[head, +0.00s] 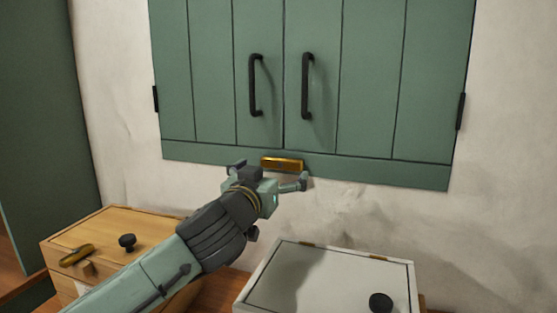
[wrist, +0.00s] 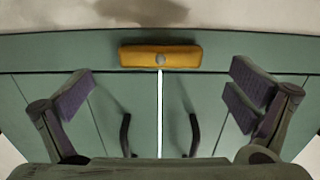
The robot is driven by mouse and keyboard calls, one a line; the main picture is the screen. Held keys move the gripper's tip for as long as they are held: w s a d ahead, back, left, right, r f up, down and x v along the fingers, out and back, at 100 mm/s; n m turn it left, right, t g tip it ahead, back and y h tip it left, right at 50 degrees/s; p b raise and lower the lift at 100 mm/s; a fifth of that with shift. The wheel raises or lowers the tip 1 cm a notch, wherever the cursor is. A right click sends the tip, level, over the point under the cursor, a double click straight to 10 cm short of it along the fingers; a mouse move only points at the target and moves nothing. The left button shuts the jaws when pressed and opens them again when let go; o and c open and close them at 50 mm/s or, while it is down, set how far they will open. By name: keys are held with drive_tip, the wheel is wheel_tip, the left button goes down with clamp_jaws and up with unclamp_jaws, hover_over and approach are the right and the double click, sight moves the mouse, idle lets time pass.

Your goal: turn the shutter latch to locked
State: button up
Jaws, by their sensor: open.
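The shutter latch (head: 282,164) is a short brass-yellow bar lying horizontally on the bottom rail of the green shutter (head: 360,80), below the seam between its two leaves. In the wrist view the latch (wrist: 185,55) shows a round grey pivot at its middle and lies across the line of the seam. My gripper (head: 270,173) is just below and in front of the latch in the head view. In the wrist view its two fingers (wrist: 160,80) are spread wide, one on each side, with nothing between them. They look clear of the latch.
Two black pull handles (head: 255,85) (head: 307,85) hang on the shutter leaves above the latch. Below stand a wooden box (head: 100,225) with a black knob (head: 127,241) and a brass-coloured piece (head: 76,255), and a pale grey-lidded box (head: 320,280). The wall around is bare.

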sight(280, 165)
drive_tip(key=p+x, duration=0.1)
drive_tip(key=x, duration=0.4)
drive_tip(key=c, duration=1.1)
